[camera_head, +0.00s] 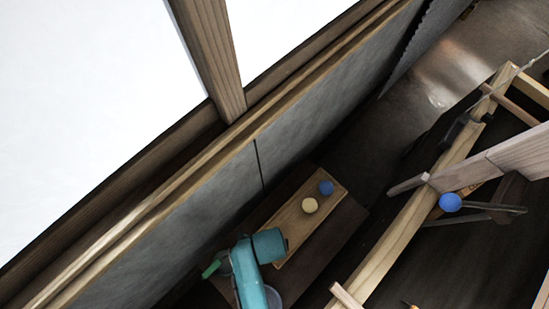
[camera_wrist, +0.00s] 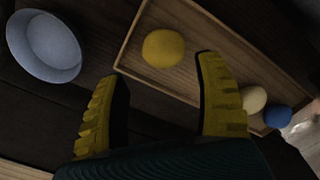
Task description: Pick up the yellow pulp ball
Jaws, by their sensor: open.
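The yellow pulp ball (camera_wrist: 164,48) lies on a wooden tray (camera_wrist: 128,42) in the wrist view, just beyond the tips of my gripper (camera_wrist: 160,72). My gripper is open, with its two yellow ribbed fingers apart and nothing between them. The ball shows in the gap ahead of the fingers, nearer the right finger in the picture. In the head view the tray (camera_head: 298,222) lies on a dark table, and my teal arm covers its near end. The yellow ball is hidden there.
A cream ball (camera_wrist: 253,99) and a blue ball (camera_wrist: 277,116) sit on the tray right of the yellow one. A pale bowl (camera_wrist: 46,45) stands at the left. In the head view, another blue ball (camera_head: 450,202) is by a wooden frame (camera_head: 400,238); a grey wall panel (camera_head: 215,205) borders the table.

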